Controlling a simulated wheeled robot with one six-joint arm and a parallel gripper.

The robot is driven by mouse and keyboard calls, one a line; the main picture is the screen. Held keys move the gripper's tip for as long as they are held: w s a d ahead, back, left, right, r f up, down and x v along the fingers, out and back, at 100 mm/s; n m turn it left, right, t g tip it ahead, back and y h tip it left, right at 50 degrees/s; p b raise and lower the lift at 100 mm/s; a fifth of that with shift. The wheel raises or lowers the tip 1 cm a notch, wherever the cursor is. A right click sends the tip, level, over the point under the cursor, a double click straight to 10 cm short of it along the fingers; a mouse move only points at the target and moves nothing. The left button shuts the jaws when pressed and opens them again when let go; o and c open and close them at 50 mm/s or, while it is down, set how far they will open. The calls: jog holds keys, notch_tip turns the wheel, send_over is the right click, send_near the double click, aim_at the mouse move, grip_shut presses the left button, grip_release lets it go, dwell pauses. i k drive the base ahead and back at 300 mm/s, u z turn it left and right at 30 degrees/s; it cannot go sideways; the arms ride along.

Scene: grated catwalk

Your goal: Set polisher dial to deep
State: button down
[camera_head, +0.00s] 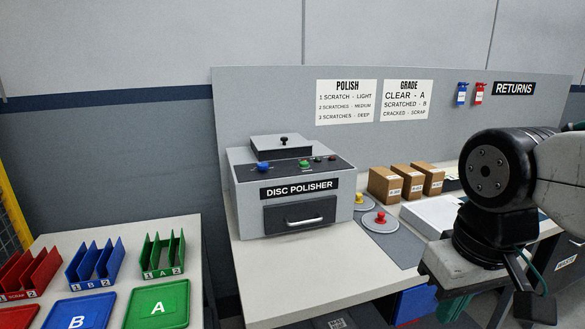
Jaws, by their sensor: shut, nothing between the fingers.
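The disc polisher (245,205) is a grey box on the bench, left of centre. Its dark sloped top panel carries a blue knob (264,167) at the left, a green control (304,164) in the middle and small dark and red controls (331,158) at the right. Light marks sit around the blue knob, too small to read, so I cannot tell its setting. The drawer (290,216) with a silver handle looks closed. My arm stands at the right, apart from the polisher. My gripper's fingers do not show in this view.
A POLISH sign (346,101) lists three scratches as deep. Right of the polisher are yellow-knobbed and red-knobbed discs (380,222), cardboard boxes (385,185) and a white tray (430,214). Coloured racks (95,264) and a green tray (158,304) stand on the left table.

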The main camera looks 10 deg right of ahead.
aim_at(262, 166)
jog(key=k, duration=0.5)
jog(key=z, duration=0.6)
jog(key=i, duration=0.95)
jog(key=u, duration=0.75)
jog(key=i, duration=0.45)
jog(key=u, duration=0.45)
